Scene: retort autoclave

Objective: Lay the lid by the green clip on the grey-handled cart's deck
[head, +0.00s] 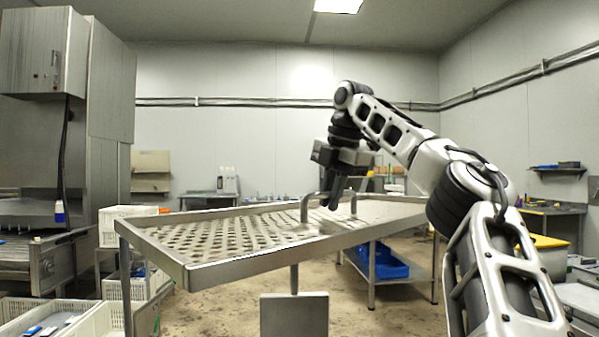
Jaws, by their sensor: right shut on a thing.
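The lid (235,268) is a wide, rimmed metal plate with many round holes, across the middle of the head view. Its near corner points toward me at the left. A grey loop handle (307,206) stands up from it. My right gripper (333,200) comes down from above and is shut on this handle. I cannot tell whether the lid rests on anything. I cannot make out the green clip or the grey-handled cart; the lid hides much of what is beneath it. My left gripper is not in view.
A tall steel machine (45,60) stands at the left. White crates (95,322) sit at the lower left. A blue bin (385,265) rests on a low shelf behind the lid. A grey panel (294,316) on a post stands below the lid. Bare floor shows around it.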

